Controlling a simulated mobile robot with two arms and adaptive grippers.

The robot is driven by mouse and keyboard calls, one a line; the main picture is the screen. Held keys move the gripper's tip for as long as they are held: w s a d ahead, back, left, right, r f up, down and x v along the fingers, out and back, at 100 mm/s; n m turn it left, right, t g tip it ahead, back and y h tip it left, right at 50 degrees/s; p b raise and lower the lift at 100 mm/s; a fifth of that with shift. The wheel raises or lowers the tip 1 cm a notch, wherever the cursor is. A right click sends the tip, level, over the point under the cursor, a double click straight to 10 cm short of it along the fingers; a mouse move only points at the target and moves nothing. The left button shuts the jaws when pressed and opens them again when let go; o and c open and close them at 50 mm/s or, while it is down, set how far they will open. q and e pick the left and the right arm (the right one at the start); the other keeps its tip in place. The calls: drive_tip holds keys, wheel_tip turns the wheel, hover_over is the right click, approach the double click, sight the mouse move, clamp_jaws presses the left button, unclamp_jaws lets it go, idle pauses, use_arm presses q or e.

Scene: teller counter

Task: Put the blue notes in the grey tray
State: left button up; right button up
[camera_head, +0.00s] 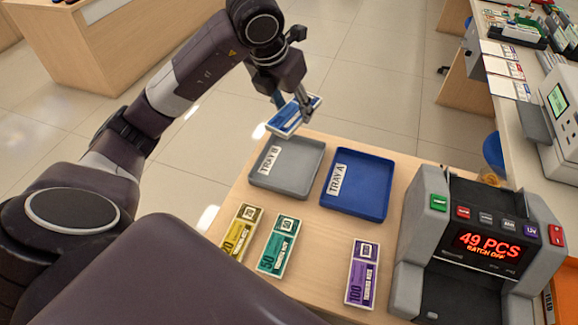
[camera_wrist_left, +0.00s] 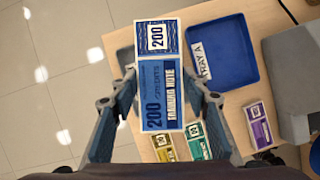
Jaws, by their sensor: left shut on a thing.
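My left gripper (camera_head: 292,110) is shut on the blue notes (camera_head: 287,118), a bundle marked 200, and holds them in the air by the far edge of the counter. In the left wrist view the blue notes (camera_wrist_left: 156,97) sit between the fingers of my left gripper (camera_wrist_left: 158,98). The grey tray (camera_head: 306,160), labelled TRAY B, lies on the counter just below and nearer than the notes in the head view; it looks empty. In the wrist view the notes mostly hide it. My right gripper is not in view.
The blue tray (camera_head: 377,184), labelled TRAY A, lies empty to the right of the grey tray. Yellow notes (camera_head: 240,232), green notes (camera_head: 279,244) and purple notes (camera_head: 361,273) lie nearer on the counter. A counting machine (camera_head: 478,243) stands at the right.

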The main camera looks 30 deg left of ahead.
sight(289, 164)
use_arm(q)
drive_tip(key=shift+w+a+r+n+y, duration=0.1)
drive_tip(key=shift+w+a+n+y, duration=0.1)
drive_tip(key=shift+a+n, duration=0.3)
drive_tip(key=shift+w+a+r+n+y, duration=0.1)
drive_tip(key=shift+a+n+y, duration=0.1)
drive_tip(key=shift+n, duration=0.5)
drive_tip(key=shift+a+f, duration=0.1)
drive_tip(key=shift+f, duration=0.1)
wheel_tip(289, 164, down, 20)
drive_tip(key=shift+r, duration=0.15)
drive_tip(key=o, duration=1.2)
drive_tip(key=shift+o, duration=0.2)
drive_tip(key=v, duration=1.2)
